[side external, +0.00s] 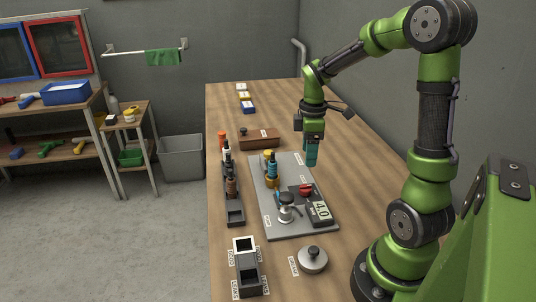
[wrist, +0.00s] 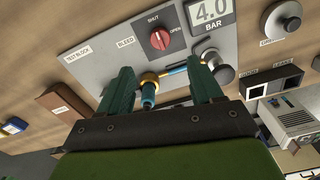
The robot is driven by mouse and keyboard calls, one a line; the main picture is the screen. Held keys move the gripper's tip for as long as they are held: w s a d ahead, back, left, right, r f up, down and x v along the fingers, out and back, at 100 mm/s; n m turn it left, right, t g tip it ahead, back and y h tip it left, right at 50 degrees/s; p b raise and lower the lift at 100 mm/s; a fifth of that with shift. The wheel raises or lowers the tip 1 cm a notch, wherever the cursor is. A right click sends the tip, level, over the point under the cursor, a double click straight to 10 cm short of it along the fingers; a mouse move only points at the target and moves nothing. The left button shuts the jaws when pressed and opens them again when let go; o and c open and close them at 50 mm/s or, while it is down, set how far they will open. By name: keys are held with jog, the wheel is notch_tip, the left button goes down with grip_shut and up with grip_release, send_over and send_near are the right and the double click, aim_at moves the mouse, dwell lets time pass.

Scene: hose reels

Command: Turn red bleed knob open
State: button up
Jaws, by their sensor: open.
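The red bleed knob (wrist: 160,39) sits on the grey test block panel (wrist: 88,68). SHUT is printed above it, OPEN to its right and BLEED to its left. A pale mark shows on the knob, but its exact direction is too small to tell. In the side view the knob (side external: 306,189) is next to the gauge (side external: 319,209), which reads 4.0 BAR. My gripper (side external: 311,152) is above the far right part of the plate, apart from the knob. In the wrist view my gripper (wrist: 158,68) has its teal fingers spread, with nothing held between them.
Yellow and teal fittings (side external: 271,172) and a silver fitting (side external: 287,207) stand up from the plate near the knob. A dark rack (side external: 236,216) of bottles is left of the plate. A round silver lidded piece (side external: 313,259) lies in front. The bench right of the plate is clear.

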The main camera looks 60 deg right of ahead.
aim_at(306, 185)
notch_tip(306, 185, down, 12)
jog(key=shift+r, duration=0.1)
dwell(0.4)
jog(key=c, duration=1.1)
jog(key=shift+o, duration=0.2)
